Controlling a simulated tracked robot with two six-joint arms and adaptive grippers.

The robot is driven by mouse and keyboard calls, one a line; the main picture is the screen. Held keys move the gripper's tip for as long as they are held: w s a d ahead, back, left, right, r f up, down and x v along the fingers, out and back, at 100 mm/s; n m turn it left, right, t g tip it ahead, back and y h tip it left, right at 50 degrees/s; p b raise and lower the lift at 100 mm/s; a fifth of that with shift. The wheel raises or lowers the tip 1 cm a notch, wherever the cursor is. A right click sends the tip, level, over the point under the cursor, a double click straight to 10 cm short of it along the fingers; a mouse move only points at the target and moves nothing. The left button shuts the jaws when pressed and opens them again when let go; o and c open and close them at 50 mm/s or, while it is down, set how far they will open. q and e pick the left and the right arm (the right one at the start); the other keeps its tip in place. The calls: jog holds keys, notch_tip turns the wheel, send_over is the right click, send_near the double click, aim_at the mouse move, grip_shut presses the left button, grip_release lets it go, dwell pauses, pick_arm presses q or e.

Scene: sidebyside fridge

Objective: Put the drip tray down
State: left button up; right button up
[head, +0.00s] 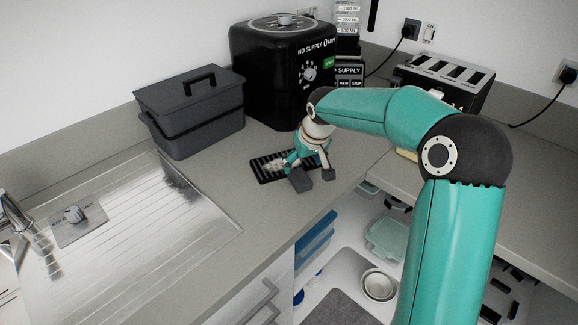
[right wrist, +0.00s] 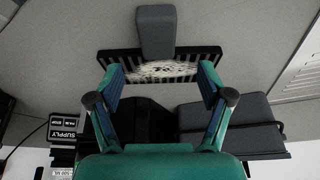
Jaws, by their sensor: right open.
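The drip tray (head: 262,170) is a black slotted tray with a pale patch on it. It appears to lie flat on the grey counter in front of the black machine. In the right wrist view the tray (right wrist: 201,54) spans crosswise just beyond the open teal fingers (right wrist: 161,76). A grey block (right wrist: 155,32) overlaps its middle; I cannot tell whether it touches the tray. My left gripper is not in view.
The black machine (head: 275,82) stands behind the tray, and a lidded grey box (head: 195,125) stands left of it. A toaster (head: 445,78) is at the back right. The sink drainer (head: 130,230) is at left. The counter's front edge drops to open shelves.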

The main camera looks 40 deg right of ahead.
aim_at(299, 175)
jog(key=shift+x, duration=1.1)
jog(key=p+x, duration=0.1)
jog(key=x, duration=0.3)
jog(key=shift+s+d, duration=0.1)
jog(key=shift+d, duration=0.05)
jog(key=shift+f, duration=0.55)
grip_shut()
jog(key=shift+r, duration=0.1)
